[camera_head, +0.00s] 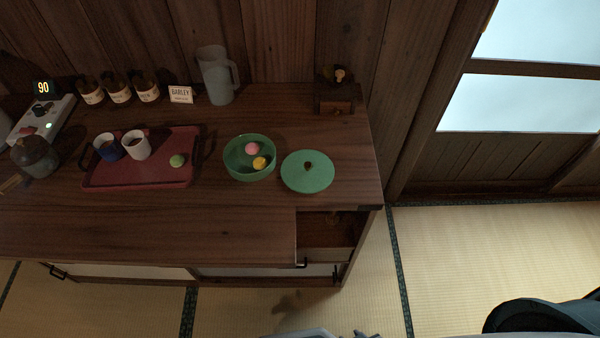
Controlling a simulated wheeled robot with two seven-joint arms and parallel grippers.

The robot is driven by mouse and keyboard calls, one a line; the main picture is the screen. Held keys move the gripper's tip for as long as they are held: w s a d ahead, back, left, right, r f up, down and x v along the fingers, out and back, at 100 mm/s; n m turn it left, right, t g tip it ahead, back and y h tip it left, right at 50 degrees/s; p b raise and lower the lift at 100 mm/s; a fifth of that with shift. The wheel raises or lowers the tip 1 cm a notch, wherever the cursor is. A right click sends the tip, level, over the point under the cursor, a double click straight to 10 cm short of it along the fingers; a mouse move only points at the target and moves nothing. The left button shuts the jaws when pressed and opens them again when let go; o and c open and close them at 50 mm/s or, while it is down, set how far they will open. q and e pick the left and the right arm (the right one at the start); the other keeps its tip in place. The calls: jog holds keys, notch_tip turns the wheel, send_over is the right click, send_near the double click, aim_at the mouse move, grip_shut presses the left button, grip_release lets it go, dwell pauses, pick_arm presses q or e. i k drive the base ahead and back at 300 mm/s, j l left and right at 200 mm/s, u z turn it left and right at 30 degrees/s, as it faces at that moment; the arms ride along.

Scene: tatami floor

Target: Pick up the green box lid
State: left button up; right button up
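The green box lid (307,180) lies flat on the wooden counter, right of centre, with its small dark knob facing up. Just left of it stands the open round green box (232,169), with a pink ball-shaped piece (252,148) and a yellow one (259,163) inside. The lid is beside the box, not on it; their rims are very close, and I cannot tell whether they touch.
A red tray (130,178) with two cups and a green piece sits to the left. A pitcher (217,76), a label card (181,95), jars and a small wooden grinder (337,92) line the back. An open drawer (326,235) is below the lid. The counter's front is clear.

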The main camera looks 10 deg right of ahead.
aim_at(305, 171)
jog(key=u, duration=0.45)
jog(key=l+u, duration=0.45)
jog(key=k+l+u, duration=0.2)
jog(key=l+u, duration=0.3)
jog(key=k+l, duration=0.2)
jog(key=l, duration=0.2)
jog(key=k+l+u, duration=0.15)
jog(key=l, duration=0.3)
jog(key=k+l, duration=0.3)
jog(key=l+u, duration=0.05)
jog(key=l, duration=0.05)
